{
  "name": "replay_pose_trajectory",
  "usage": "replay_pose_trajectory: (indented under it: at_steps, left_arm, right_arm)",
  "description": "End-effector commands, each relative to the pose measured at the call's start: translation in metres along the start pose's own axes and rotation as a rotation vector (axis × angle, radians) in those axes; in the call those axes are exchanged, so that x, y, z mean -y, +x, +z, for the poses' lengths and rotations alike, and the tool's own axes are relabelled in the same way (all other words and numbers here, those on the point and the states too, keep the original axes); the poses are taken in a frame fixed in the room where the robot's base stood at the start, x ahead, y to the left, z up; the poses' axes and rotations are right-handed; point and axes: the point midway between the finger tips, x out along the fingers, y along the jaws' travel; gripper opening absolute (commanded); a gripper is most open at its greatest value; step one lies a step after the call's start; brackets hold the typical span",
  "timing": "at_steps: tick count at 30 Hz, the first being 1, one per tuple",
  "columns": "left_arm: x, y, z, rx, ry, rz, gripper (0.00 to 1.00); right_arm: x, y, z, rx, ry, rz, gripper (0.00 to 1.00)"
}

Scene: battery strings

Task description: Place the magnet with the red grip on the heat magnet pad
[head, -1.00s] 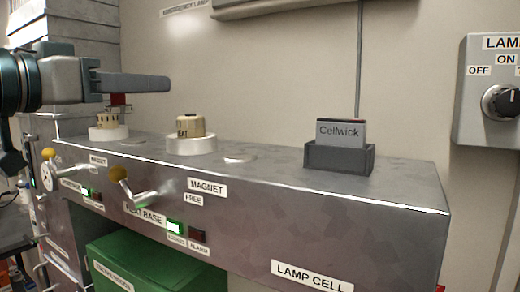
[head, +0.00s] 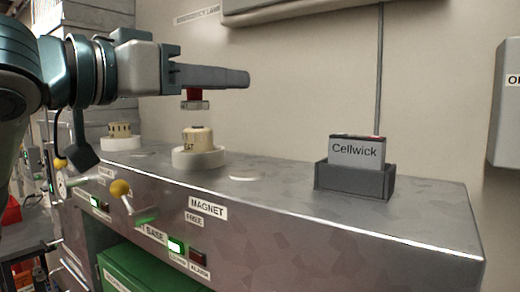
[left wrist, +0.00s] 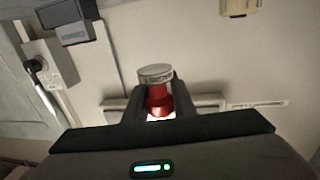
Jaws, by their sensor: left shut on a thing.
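My left gripper (head: 222,76) reaches in from the left and is shut on the red grip of the magnet (head: 195,98). The magnet hangs below the fingers, with a grey disc under its red grip. In the head view it appears above the beige cylinder marked HEAT (head: 198,138), with a gap between them. In the left wrist view the magnet's red grip (left wrist: 158,98) sits between the fingers. A flat round pad (head: 245,178) lies right of the HEAT cylinder, and another (head: 140,153) left of it. I cannot read which is the heat pad. My right gripper is out of view.
The HEAT cylinder stands in a white ring (head: 198,158). Another beige cylinder (head: 120,130) stands further left. A grey holder (head: 355,182) with a Cellwick block (head: 357,152) is at the right. A yellow-knobbed lever (head: 121,188) juts from the cabinet front by the MAGNET FREE labels.

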Motion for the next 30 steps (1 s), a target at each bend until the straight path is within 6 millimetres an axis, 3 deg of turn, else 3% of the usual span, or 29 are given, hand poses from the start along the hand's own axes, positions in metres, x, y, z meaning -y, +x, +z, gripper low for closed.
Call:
replay_pose_trajectory:
  at_steps: [15, 20, 30]
  left_arm:
    - [0.005, 0.089, 0.051, 0.003, -0.002, 0.001, 0.01]
    - [0.006, 0.1, 0.059, 0.0, 0.0, 0.001, 0.01]
    - [0.006, 0.101, 0.061, 0.0, 0.0, 0.0, 0.01]
  right_arm:
    - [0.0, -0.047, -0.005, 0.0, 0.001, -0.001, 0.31]
    - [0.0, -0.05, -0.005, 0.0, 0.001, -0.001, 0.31]
    - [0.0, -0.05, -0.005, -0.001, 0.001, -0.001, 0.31]
